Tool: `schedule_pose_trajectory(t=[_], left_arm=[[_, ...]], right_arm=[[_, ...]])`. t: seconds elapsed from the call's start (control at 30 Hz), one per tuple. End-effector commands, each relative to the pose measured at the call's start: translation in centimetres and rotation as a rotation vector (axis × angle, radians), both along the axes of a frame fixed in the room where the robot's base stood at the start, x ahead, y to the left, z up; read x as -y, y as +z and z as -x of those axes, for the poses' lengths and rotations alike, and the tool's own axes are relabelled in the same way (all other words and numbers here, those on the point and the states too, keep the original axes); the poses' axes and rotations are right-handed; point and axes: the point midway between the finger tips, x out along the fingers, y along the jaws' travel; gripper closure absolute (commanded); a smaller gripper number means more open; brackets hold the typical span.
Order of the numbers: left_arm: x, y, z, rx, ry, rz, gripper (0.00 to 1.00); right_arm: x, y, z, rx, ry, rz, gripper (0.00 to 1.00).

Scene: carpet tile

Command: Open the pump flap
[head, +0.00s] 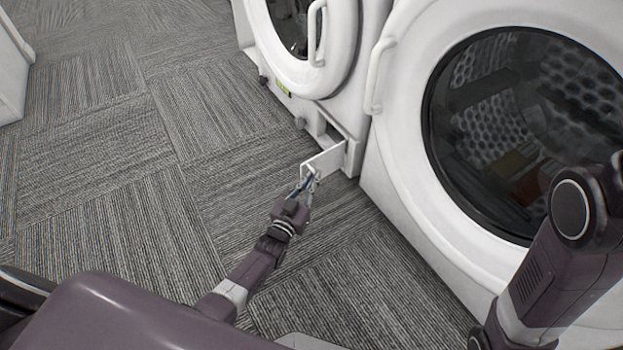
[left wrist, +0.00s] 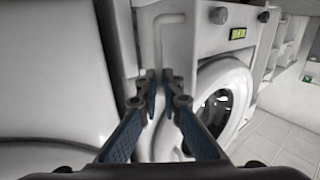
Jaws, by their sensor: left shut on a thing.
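The white pump flap (head: 326,158) is at the lower corner of the left machine in the head view. It stands swung out from the front, with a dark opening (head: 333,132) showing behind it. My left gripper (head: 309,178) is shut on the flap's outer end. In the left wrist view, the fingertips (left wrist: 160,84) are close together at the flap's pale edge (left wrist: 158,48), and they hide part of it. My right arm shows at the right of the head view, but its gripper is out of view.
The left white machine (head: 345,60) has a round door with a handle. A second machine (head: 395,165) stands close on the right, its round glass door (head: 500,120) shut. Carpet floor (head: 120,190) is clear to the left. A white cabinet edge (head: 12,75) is at the far left.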

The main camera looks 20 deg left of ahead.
Motion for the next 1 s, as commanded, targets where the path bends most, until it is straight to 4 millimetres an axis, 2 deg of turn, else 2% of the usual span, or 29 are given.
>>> schedule_pose_trajectory(t=[0.03, 0.3, 0.33, 0.5, 1.0], left_arm=[[0.77, 0.78, -0.58, 0.013, -0.009, -0.001, 1.0], [0.76, 0.78, -0.58, 0.013, -0.009, -0.001, 1.0], [0.76, 0.78, -0.58, 0.013, -0.009, -0.001, 0.92], [0.51, 0.74, -0.53, 0.013, -0.006, -0.001, 0.76], [0.04, 0.56, -0.35, 0.01, 0.0, 0.0, 0.76]], right_arm=[[0.0, -0.02, 0.01, 0.0, 0.0, 0.0, 0.6], [0.0, -0.08, -0.07, -0.004, 0.001, 0.0, 0.6], [0.0, -0.09, -0.08, -0.004, 0.001, 0.0, 0.6], [0.01, -0.13, -0.13, -0.006, 0.001, 0.0, 0.6], [0.06, -0.15, -0.19, -0.01, 0.0, -0.001, 0.6]])
